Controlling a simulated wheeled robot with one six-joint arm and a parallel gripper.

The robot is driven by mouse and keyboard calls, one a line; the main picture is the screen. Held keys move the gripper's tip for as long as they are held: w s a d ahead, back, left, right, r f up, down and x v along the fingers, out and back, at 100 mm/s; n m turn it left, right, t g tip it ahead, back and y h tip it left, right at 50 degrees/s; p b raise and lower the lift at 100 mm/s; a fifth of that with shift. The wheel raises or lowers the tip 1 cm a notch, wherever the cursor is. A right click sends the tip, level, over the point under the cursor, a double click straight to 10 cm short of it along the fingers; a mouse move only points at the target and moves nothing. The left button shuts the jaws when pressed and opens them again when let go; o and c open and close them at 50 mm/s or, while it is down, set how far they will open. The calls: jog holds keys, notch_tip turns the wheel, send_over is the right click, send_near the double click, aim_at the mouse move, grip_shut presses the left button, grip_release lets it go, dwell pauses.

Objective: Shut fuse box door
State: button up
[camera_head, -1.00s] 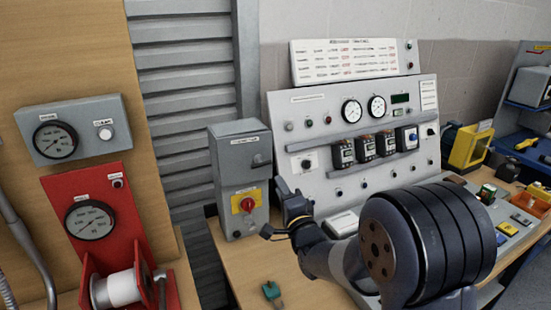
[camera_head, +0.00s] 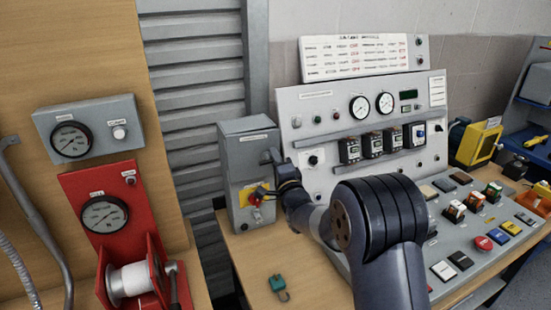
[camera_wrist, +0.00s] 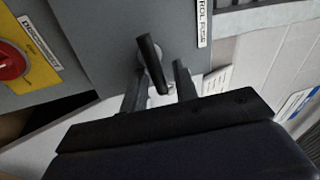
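The grey fuse box (camera_head: 232,152) stands upright at the left end of the bench in the head view. Its upper door looks flush with the box there; I cannot tell whether it is latched. A red knob on a yellow plate (camera_head: 245,194) sits below the door, and shows at the left in the wrist view (camera_wrist: 12,62). My gripper (camera_head: 270,170) is at the front right of the box. In the wrist view its fingers (camera_wrist: 160,70) are apart, with the dark door handle (camera_wrist: 150,60) just ahead and partly between them. I cannot see contact.
The sloped control panel (camera_head: 320,190) with gauges stands close to the right of the box. A green padlock (camera_head: 277,284) lies on the bench in front. A red spool stand (camera_head: 112,218) is at the left. The bench top before the box is mostly clear.

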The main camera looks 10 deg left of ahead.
grip_shut()
dwell(0.3)
dwell(0.3)
